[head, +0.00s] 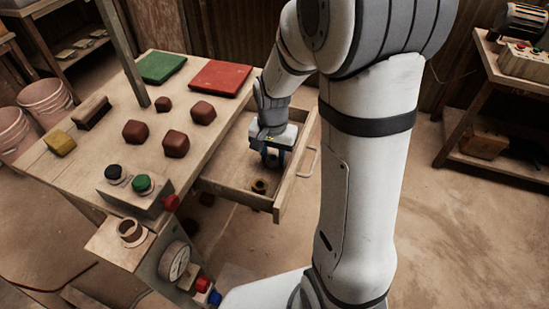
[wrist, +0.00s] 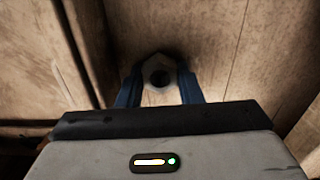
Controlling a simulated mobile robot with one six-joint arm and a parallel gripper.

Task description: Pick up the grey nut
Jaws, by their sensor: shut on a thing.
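In the head view my gripper (head: 271,160) reaches down into the open drawer (head: 228,182), and the nut is hidden there by the fingers and wrist. The drawer's wooden floor lies close behind the nut; I cannot tell whether the nut still touches it.
A brass-coloured nut (head: 260,186) lies in the drawer near its front. The drawer walls surround my gripper. On the bench (head: 95,165) are several dark red blocks, a green tile (head: 162,67), a red tile (head: 221,78) and a button box (head: 135,190).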

